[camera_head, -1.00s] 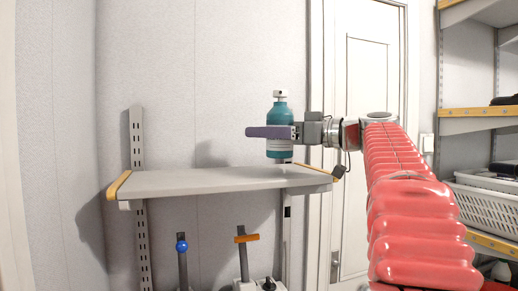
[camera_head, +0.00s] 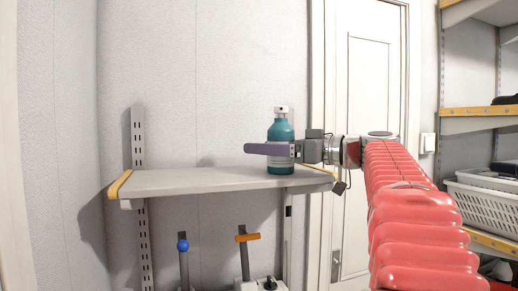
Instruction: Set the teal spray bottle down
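The teal spray bottle (camera_head: 280,130) is upright at the right part of the grey wall shelf (camera_head: 190,182). Its base appears to meet the shelf top. My gripper (camera_head: 272,149) reaches in from the right at the bottle's middle. A purple finger lies across the bottle's front and sticks out past its left side. The other finger is hidden behind the bottle, and the fingers appear closed around it.
The shelf is bare to the left of the bottle, with orange end caps. Below it stand a blue-knobbed post (camera_head: 183,246) and an orange-topped post (camera_head: 246,238). A door (camera_head: 370,100) is behind my arm. A rack with a white basket (camera_head: 482,205) stands at the right.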

